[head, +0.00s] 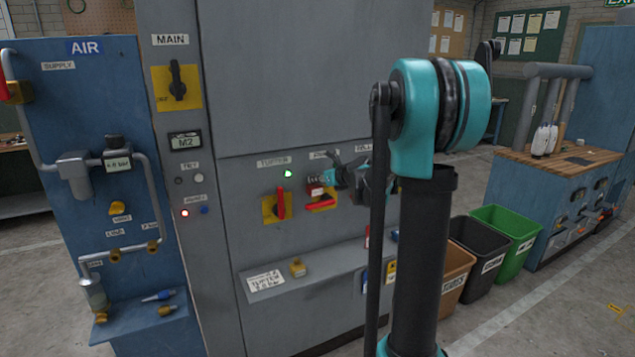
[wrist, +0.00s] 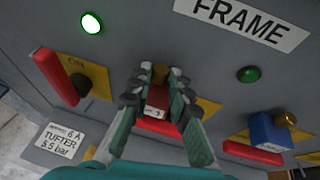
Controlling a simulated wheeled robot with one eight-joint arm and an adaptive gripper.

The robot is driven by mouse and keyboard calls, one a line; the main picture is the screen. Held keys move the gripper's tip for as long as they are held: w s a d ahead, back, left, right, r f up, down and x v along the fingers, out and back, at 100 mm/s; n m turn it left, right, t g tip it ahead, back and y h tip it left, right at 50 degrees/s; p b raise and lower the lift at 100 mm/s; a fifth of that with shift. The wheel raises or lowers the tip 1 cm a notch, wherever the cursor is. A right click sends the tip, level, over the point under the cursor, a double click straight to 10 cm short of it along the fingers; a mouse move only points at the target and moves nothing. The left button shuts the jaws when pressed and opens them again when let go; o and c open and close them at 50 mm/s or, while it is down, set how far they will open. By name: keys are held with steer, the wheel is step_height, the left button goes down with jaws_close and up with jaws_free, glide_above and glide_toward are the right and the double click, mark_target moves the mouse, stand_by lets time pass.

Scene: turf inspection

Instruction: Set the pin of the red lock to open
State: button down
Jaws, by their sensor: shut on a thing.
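The red lock (wrist: 155,101) sits at the middle switch, in front of its yellow plate (wrist: 207,108), with a white tag on its face. A brass piece (wrist: 160,73) shows at its top; I cannot tell how its pin is set. The red switch handle (wrist: 155,126) lies level just below the lock. My gripper (wrist: 158,92) has its fingers on both sides of the red lock, closed on it. In the head view my gripper (head: 330,178) reaches the panel from the right and partly covers the red lock (head: 315,190).
To the left is a switch with an upright red handle (wrist: 61,77) and a lit green lamp (wrist: 92,23) above. To the right a blue lock (wrist: 269,132) with a brass knob sits at another switch. A shelf (head: 300,283) juts out below. Bins (head: 505,235) stand to the right.

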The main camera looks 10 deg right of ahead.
steer(key=shift+r, duration=0.45)
steer(key=c, duration=1.4)
jaws_free()
steer(key=v, duration=1.2)
